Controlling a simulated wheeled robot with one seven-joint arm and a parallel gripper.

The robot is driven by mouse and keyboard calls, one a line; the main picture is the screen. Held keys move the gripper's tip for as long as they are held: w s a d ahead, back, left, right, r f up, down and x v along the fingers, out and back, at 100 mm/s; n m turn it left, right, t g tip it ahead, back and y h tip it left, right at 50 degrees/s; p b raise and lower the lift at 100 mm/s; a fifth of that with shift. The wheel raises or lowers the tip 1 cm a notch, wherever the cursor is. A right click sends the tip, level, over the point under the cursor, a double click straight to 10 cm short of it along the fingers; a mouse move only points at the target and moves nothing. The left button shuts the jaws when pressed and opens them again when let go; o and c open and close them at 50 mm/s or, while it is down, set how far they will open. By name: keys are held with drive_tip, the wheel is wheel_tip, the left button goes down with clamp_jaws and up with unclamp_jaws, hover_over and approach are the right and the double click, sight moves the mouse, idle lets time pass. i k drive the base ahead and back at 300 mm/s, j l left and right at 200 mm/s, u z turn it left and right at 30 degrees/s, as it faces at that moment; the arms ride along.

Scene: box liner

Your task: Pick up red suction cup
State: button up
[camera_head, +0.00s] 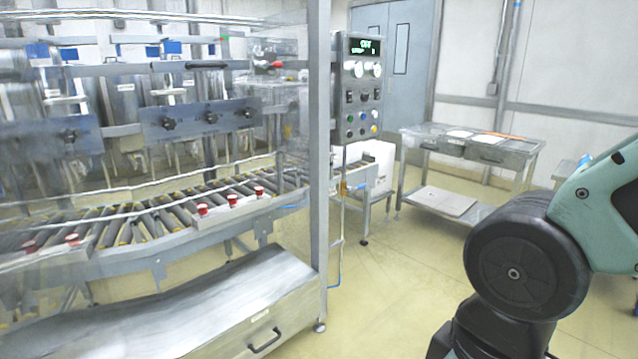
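Several red suction cups stand along the front rail of the roller conveyor. Three are in a row near the middle: a left one (202,209), a middle one (231,199) and a right one (259,190). Two more sit farther left, one red cup (73,239) and another (29,246), blurred behind the clear panel. All look upright on pale mounts. My arm shows at the right edge, well apart from the cups. My gripper is out of the picture.
A metal post (318,150) stands just right of the cups. A control panel (361,90) is mounted beside it. A metal cabinet (200,312) juts out below the conveyor. A steel table (478,145) stands at the back right. The yellow floor (395,275) between is clear.

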sight(259, 194)
drive_tip(key=i+l, duration=0.1)
drive_tip(key=i, duration=1.2)
drive_tip(key=i+l+u, duration=0.25)
drive_tip(key=i+u, duration=0.15)
drive_tip(key=i, duration=0.15)
drive_tip(key=i+l+u, duration=0.45)
drive_tip(key=i+j, duration=0.05)
drive_tip(key=i, duration=0.05)
